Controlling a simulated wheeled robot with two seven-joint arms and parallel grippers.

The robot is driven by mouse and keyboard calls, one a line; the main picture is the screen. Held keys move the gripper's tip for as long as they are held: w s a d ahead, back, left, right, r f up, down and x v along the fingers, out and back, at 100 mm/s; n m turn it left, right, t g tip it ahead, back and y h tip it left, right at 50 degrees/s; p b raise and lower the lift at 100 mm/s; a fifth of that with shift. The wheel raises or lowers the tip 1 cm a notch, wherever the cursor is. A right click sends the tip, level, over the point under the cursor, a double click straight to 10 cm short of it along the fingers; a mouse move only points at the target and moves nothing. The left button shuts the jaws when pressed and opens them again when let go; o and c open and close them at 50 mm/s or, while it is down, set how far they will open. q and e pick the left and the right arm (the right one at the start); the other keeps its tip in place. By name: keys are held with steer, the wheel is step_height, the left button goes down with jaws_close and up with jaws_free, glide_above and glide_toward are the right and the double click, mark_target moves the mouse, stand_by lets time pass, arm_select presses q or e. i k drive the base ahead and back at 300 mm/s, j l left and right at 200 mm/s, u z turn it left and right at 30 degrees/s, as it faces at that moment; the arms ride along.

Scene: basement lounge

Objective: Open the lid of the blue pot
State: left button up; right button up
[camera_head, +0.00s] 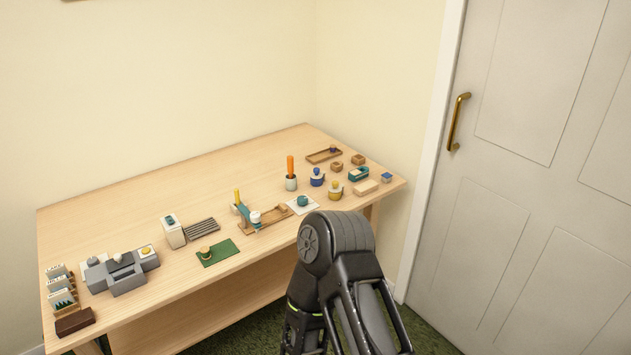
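The small blue pot (317,177) stands upright near the right part of the wooden table. Its lid appears to be on, with a small knob on top. A similar pot with yellow on it (335,190) stands just in front of it to the right. One of my dark arms rises from the bottom edge, right of centre, in front of the table. Its bent joint is nearer to me than the pot and does not cover it. I see no fingertips of either gripper. I cannot tell which arm this is.
The wooden table (150,215) fills the left and middle. Around the pot stand an orange stick in a cup (291,182), a teal cup (303,201), wooden blocks and a tray (324,156). A grey machine (122,272) stands left. A white door (540,180) is right.

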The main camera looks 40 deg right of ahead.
mark_target(317, 174)
steer(key=l+z, duration=0.15)
steer(key=z, duration=0.25)
steer(key=i+l+z, duration=0.1)
steer(key=z, duration=0.3)
steer(key=i+l+z, duration=0.1)
steer(key=z, duration=0.3)
steer(key=i+l+z, duration=0.2)
steer(key=i, duration=0.2)
steer(key=i+l+z, duration=0.2)
steer(key=i, duration=0.2)
steer(key=i+l+z, duration=0.2)
steer(key=i, duration=0.2)
steer(key=j, duration=0.1)
